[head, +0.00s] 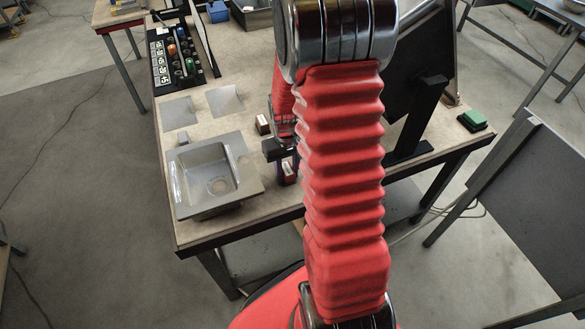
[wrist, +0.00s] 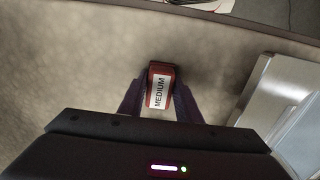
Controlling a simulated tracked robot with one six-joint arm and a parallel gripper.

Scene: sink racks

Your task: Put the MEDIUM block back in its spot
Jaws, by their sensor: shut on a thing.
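The MEDIUM block (wrist: 160,92) is red-brown with a white label reading MEDIUM. In the wrist view it sits between the two dark fingers of my gripper (wrist: 160,100), which is shut on it. In the head view my gripper (head: 284,160) is over the front part of the table, right of the sink, partly behind my red arm. The block's pale face (head: 290,174) shows there at the fingers. I cannot tell whether the block touches the table. I cannot make out which place is the block's spot.
A metal sink (head: 217,184) stands left of my gripper. A brown block with a pale top (head: 263,125) lies behind. A black rack (head: 180,62) with several coloured items is at back left. A black stand (head: 420,105) and a green button (head: 473,118) are on the right.

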